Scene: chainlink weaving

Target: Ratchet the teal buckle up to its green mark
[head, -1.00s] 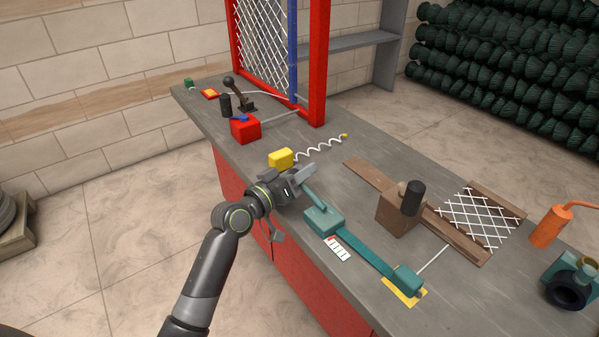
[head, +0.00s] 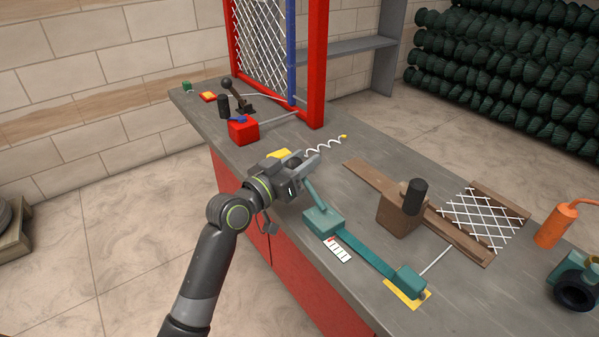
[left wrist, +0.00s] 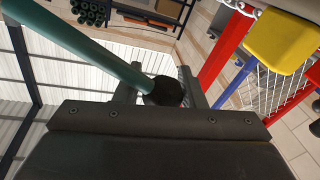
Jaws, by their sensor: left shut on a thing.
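The teal buckle (head: 324,222) sits on the grey bench, with its teal lever (head: 315,197) raised and tilted toward my left gripper. My left gripper (head: 304,168) is shut on the lever's end. In the left wrist view, the teal lever (left wrist: 85,45) runs in from the upper left to a black knob (left wrist: 165,92) between the fingers (left wrist: 158,90). A teal strap (head: 365,253) runs from the buckle to a teal end block (head: 408,281) on a yellow plate. A white marked card (head: 338,251) with a red patch lies beside the buckle. I cannot make out a green mark. My right gripper is not in view.
A yellow block (head: 280,153) is partly hidden behind my gripper, near a white coil (head: 325,146). A brown wooden block with a black-topped handle (head: 412,198) stands to the right. A red block (head: 242,130) and a lever stand at the far left.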

